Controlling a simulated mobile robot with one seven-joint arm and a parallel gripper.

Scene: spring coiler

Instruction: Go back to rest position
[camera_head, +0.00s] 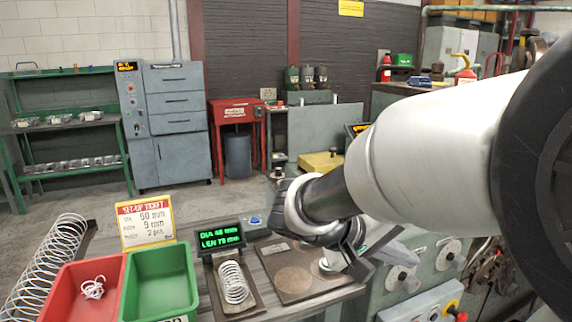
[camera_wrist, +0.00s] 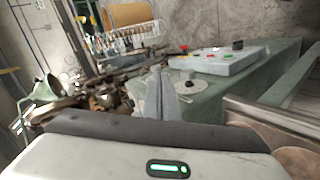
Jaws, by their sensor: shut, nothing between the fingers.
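My gripper (camera_head: 372,252) hangs low over the right end of the bench, beside the dark plate with round discs (camera_head: 293,281). Its fingers are together with nothing between them. In the wrist view, the grey closed fingers (camera_wrist: 160,97) point away over the green-grey machine. My arm reaches in from the right and covers much of the right side in the head view. A coiled spring (camera_head: 233,283) lies on the measuring tray, left of my gripper and apart from it.
A green-lit display (camera_head: 221,237) stands behind the spring. A green bin (camera_head: 160,284), a red bin (camera_head: 62,300), a set-up ticket (camera_head: 146,224) and a long spring (camera_head: 45,262) are to the left. A control box (camera_wrist: 215,60) sits on the machine.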

